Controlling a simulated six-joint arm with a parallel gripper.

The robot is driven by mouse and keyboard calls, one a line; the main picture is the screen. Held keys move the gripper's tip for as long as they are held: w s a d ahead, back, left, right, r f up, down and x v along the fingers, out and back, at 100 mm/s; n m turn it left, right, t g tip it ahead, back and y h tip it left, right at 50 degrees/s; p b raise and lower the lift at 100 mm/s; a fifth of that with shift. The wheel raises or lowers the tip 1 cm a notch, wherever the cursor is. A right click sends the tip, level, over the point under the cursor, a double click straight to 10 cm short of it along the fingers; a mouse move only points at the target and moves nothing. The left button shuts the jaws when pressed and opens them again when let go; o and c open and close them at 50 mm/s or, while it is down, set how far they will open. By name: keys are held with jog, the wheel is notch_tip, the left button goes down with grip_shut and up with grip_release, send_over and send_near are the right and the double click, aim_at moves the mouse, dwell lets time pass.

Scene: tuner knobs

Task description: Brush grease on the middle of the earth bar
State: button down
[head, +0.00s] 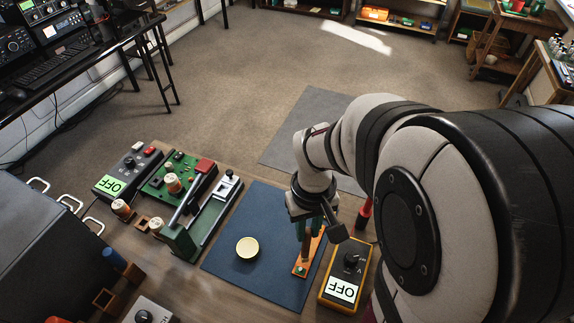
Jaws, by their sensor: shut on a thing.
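The earth bar (300,268) is a flat copper-coloured strip on the right part of the dark blue mat (225,268), with a green spot near its near end. My gripper (308,222) is above the far half of the bar, pointing down. It is shut on a slim brown upright thing, seemingly the brush (306,243), whose lower end is over or on the bar; I cannot tell if it touches. The gripper and brush hide part of the bar. A round tin with a pale yellow top (247,247), perhaps the grease, sits on the mat left of the bar.
A yellow meter marked OFF (345,276) stands close right of the bar. A red-handled tool (364,213) is behind it. A green tuner board with knobs (185,205) and a black box marked OFF (125,172) stand left. The mat's left half is mostly clear.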

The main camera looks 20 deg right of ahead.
jog(key=shift+r, duration=3)
jog(key=shift+f, duration=0.15)
